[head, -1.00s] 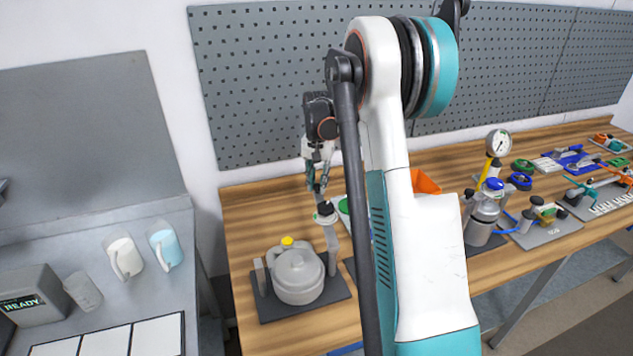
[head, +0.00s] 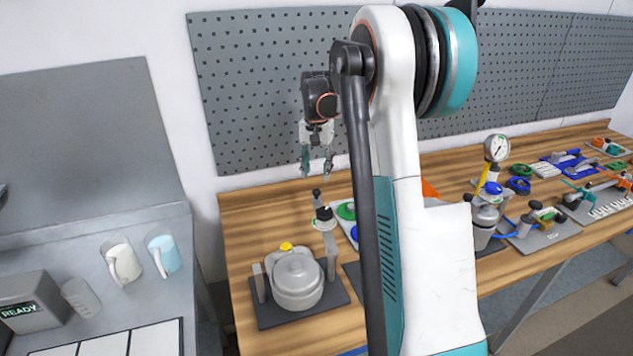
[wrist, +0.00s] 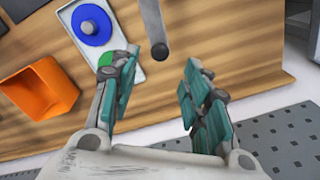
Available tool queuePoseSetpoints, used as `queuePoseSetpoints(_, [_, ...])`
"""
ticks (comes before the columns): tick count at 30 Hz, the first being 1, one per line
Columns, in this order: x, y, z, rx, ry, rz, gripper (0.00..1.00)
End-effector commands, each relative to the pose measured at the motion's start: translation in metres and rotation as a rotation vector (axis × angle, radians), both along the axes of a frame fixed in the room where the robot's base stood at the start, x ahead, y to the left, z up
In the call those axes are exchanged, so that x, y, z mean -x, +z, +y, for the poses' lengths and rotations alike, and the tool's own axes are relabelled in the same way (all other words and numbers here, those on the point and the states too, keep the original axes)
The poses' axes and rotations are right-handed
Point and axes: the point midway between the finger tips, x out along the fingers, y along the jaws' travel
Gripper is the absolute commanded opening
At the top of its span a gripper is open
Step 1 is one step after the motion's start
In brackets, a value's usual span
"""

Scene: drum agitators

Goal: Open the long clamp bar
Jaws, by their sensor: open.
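The grey drum (head: 298,276) sits on a dark base plate with a yellow knob (head: 286,247) on its lid. What looks like the long clamp bar (head: 331,246) stands raised at the drum's right side, with dark fittings near its upper end (head: 317,194). My gripper (head: 316,174) is open and empty, pointing down just above that end, apart from it. In the wrist view, my gripper (wrist: 157,72) has its fingers spread, and a grey bar with a dark rounded tip (wrist: 158,50) shows beyond the gap between them.
A tray with a green disc (head: 347,211) and a blue disc (wrist: 90,26) lies right of the bar. An orange bin (wrist: 38,90) stands on the bench. The pegboard (head: 260,90) is behind. My arm hides part of the bench.

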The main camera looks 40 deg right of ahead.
Motion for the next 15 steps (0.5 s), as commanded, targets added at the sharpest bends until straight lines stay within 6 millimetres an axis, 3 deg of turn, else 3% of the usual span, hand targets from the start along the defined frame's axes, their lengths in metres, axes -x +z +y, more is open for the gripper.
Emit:
queuePoseSetpoints(6, [0.0,0.038,0.0,0.0,0.0,0.0,0.43])
queuePoseSetpoints(15, [0.0,0.054,0.0,0.0,0.0,0.0,0.43])
